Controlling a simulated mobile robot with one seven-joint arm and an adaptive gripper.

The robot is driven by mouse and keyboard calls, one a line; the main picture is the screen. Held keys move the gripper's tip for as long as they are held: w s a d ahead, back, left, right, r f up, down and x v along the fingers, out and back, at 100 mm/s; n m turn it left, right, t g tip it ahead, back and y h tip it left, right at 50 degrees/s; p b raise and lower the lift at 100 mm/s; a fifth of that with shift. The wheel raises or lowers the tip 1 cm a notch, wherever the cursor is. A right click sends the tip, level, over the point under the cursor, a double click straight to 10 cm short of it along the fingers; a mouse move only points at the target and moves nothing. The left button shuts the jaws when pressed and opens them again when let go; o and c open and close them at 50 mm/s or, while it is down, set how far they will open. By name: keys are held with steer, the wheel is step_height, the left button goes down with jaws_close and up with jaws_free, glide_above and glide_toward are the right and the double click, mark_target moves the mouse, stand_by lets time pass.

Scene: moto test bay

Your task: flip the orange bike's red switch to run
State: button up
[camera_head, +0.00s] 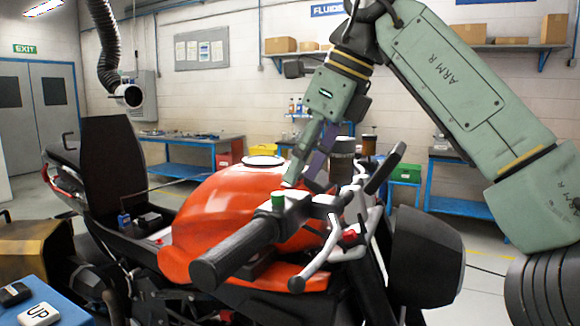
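The orange bike (222,212) stands in the middle, its near handlebar grip pointing toward me at lower left. A small red part (350,236), which looks like the red switch, sits by the bar and lever right of the grip. Its setting is too small to read. My gripper (304,184) comes down from above, over the tank's right side and behind the handlebar. Its two fingers look apart with nothing between them. It is up and left of the red part, not seen touching it.
A round black canister (342,160), levers and the dark headlight (427,262) crowd the right of the handlebar. A blue box marked UP (45,290) is at lower left. Blue workbenches (190,140) stand along the back wall. A hose (107,45) hangs at upper left.

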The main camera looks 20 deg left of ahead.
steer(key=s+d, duration=0.2)
steer(key=d, duration=0.8)
steer(key=shift+d, duration=0.1)
